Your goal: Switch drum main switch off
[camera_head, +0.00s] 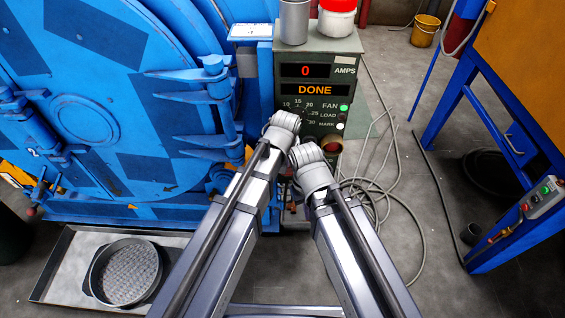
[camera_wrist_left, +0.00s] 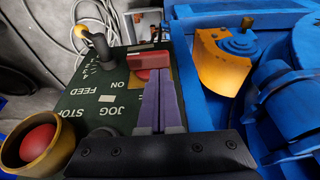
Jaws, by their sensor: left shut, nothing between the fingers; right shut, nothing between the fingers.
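In the left wrist view, a red switch handle (camera_wrist_left: 150,60) with a yellow plate beside it stands on the dark green control panel (camera_wrist_left: 75,105). It looks like the main switch, but no label for it can be read. My left gripper (camera_wrist_left: 160,78) is shut and empty, its fingertips right at the handle; I cannot tell whether they touch. In the head view, the control box (camera_head: 315,72) shows 0 amps and DONE. Both of my arms reach to its lower front and hide the switch. My right gripper is mostly hidden by my right arm (camera_head: 312,172).
A black lever (camera_wrist_left: 98,42) and a red button (camera_wrist_left: 38,145) in a yellow ring flank the switch. The blue drum machine (camera_head: 110,110) stands left of the box. Loose cables (camera_head: 385,190) lie right. A pan (camera_head: 126,272) sits in a tray at lower left.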

